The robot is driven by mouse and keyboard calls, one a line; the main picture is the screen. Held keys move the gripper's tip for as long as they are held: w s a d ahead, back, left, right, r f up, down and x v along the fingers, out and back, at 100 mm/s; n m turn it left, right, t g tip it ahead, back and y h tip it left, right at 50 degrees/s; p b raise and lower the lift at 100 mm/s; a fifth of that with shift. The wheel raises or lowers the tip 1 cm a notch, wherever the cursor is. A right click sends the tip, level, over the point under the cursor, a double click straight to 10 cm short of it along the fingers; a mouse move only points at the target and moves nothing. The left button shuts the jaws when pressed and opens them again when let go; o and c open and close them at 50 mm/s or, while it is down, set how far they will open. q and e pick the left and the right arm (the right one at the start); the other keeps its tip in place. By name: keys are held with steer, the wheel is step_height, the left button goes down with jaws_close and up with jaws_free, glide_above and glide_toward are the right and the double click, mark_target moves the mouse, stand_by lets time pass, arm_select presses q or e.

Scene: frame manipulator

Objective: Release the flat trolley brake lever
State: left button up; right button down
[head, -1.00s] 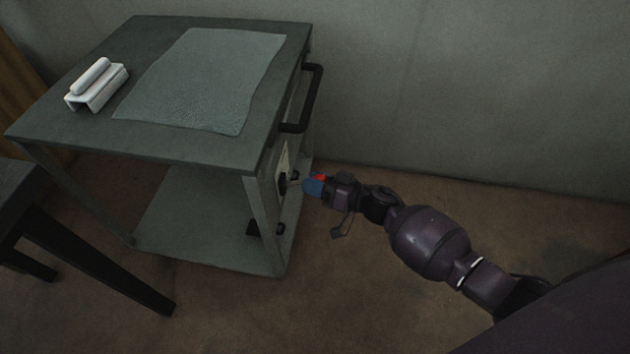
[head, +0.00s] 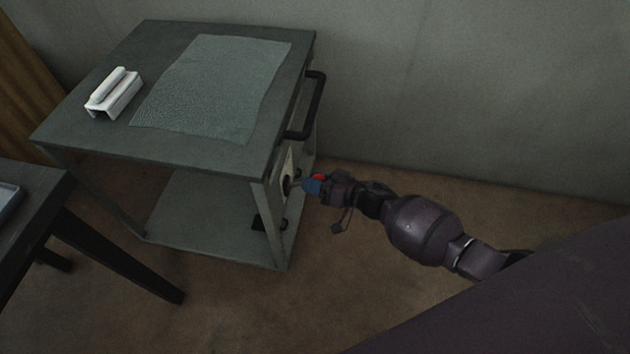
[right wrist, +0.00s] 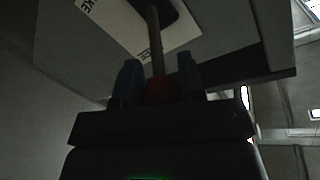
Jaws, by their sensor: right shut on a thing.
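The flat trolley (head: 95,140) stands against the wall in the head view, with a grey table-like top and a lower shelf. Its brake lever is on the right end, on a pale label plate (head: 286,166). In the right wrist view the lever's rod (right wrist: 157,45) runs from a dark slot to a red knob (right wrist: 160,88). My right gripper (head: 312,186) is shut on the red knob; its two fingers (right wrist: 159,78) stand on either side of it. The label's lettering (right wrist: 140,30) is only partly readable. My left gripper is not in view.
A black push handle (head: 318,105) sticks out above the lever. A grey mat (head: 215,85) and a white block-like object (head: 113,95) lie on the trolley top. A dark table (head: 75,215) stands at the left.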

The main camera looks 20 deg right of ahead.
steer(key=c, duration=1)
jaws_free()
steer(key=shift+r, duration=0.25)
steer(key=shift+o, duration=1.1)
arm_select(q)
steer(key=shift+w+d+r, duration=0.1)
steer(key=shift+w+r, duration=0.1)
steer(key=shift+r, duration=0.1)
arm_select(e)
steer(key=shift+f, duration=0.1)
steer(key=shift+s+d, duration=0.35)
steer(key=shift+d, duration=0.05)
arm_select(q)
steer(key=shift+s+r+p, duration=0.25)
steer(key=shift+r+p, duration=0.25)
steer(key=shift+p, duration=0.45)
arm_select(e)
steer(key=v, duration=0.9)
steer(key=shift+s+d, duration=0.25)
steer(key=shift+s, duration=0.1)
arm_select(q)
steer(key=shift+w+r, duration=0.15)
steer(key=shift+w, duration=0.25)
